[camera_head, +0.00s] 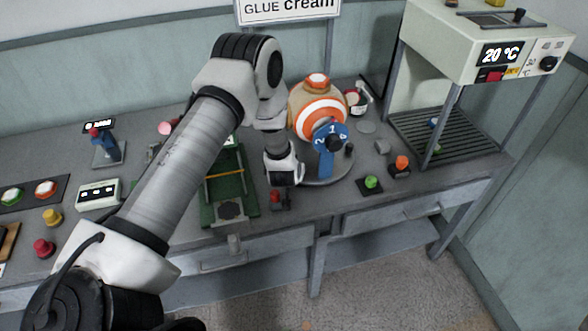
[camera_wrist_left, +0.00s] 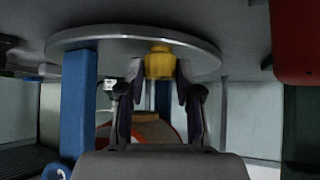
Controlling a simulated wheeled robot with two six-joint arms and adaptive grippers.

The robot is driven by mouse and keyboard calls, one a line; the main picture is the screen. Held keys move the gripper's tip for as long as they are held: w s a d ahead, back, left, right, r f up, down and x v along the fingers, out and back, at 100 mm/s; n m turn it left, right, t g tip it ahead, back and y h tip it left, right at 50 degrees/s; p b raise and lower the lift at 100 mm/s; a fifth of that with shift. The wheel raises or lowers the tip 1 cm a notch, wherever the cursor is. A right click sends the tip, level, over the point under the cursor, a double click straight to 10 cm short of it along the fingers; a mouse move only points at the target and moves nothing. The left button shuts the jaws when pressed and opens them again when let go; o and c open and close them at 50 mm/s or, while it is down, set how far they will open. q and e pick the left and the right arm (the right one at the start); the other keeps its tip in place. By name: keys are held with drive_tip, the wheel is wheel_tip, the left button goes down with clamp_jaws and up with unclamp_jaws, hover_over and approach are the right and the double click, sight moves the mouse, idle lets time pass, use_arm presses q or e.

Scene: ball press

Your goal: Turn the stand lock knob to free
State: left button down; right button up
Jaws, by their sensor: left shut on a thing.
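The stand has a round grey base (camera_head: 328,178) and a blue upright (camera_head: 326,166) with a numbered blue plate. An orange and white ball (camera_head: 324,104) sits at the stand behind the plate. My left gripper (camera_head: 286,178) is low at the left edge of the base. In the left wrist view, the yellow knob (camera_wrist_left: 159,62) sits at the rim of the base (camera_wrist_left: 105,38), between the fingers of my left gripper (camera_wrist_left: 161,78), which is shut on it. The knob is hidden in the head view. No marking on it is readable. My right gripper is not in view.
A red button (camera_head: 276,197) is just in front of my left gripper. A green press bed (camera_head: 240,188) lies to its left. Green (camera_head: 371,182) and orange (camera_head: 401,162) buttons stand right of the base. A heater frame (camera_head: 470,50) stands at the back right.

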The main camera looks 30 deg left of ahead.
use_arm(q)
drive_tip(key=n+y, duration=0.1)
drive_tip(key=n+g+y, duration=0.1)
drive_tip(key=n, duration=0.1)
drive_tip(key=shift+d+f+n, duration=0.1)
drive_tip(key=shift+d+n, duration=0.1)
drive_tip(key=shift+n, duration=0.1)
drive_tip(key=shift+w+n+g+y, duration=0.2)
drive_tip(key=shift+n+g+y, duration=1.05)
drive_tip(key=shift+n, duration=0.75)
drive_tip(key=shift+g, duration=0.35)
drive_tip(key=c, duration=0.8)
unclamp_jaws()
drive_tip(key=shift+c, duration=0.2)
drive_tip(key=shift+o, duration=0.4)
drive_tip(key=shift+w, duration=0.1)
drive_tip(key=shift+a, duration=0.1)
